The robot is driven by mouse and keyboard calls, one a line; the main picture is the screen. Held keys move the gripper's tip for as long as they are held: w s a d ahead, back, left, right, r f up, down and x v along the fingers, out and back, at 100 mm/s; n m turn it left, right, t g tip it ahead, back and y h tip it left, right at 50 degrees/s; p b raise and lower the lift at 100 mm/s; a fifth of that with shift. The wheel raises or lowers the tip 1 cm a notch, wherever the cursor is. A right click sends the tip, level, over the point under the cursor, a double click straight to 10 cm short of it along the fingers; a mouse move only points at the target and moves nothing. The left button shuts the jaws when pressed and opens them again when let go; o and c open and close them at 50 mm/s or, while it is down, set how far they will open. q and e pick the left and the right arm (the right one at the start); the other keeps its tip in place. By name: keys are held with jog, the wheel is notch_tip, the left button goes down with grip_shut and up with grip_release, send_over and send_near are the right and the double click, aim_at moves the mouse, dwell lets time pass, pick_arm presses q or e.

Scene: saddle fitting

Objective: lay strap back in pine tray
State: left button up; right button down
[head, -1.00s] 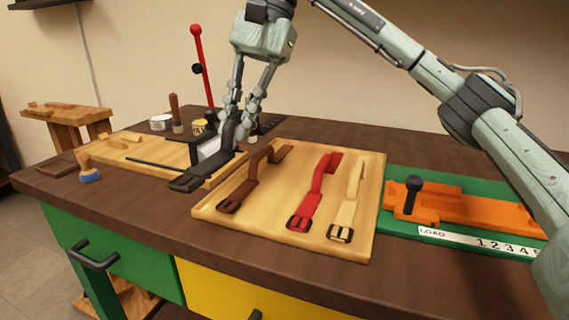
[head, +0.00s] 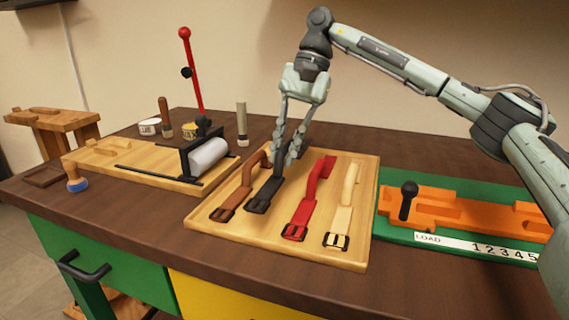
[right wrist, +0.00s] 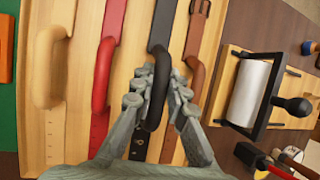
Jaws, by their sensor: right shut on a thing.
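The black strap (head: 264,194) is in the pine tray (head: 290,253) between the brown strap (head: 236,196) and the red strap (head: 308,203). My right gripper (head: 290,160) is shut on the upper, curved end of the black strap. In the right wrist view the black strap (right wrist: 157,90) runs between the fingers of my right gripper (right wrist: 155,100). Its buckle end lies at or just over the tray floor; I cannot tell if it touches. A cream strap (head: 345,203) lies at the tray's right. My left gripper is not in view.
A green base with an orange fixture (head: 450,212) stands right. Glue pots and brushes stand behind.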

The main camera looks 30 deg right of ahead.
notch_tip(320, 180, down, 3)
jog(key=shift+r, duration=0.15)
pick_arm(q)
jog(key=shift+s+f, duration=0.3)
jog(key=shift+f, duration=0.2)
pick_arm(e)
jog(key=shift+f, duration=0.25)
jog(key=shift+f, duration=0.15)
jog(key=c, duration=1.6)
grip_release()
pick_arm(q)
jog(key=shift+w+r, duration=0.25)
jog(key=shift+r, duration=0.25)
pick_arm(e)
jog(key=shift+o, duration=0.5)
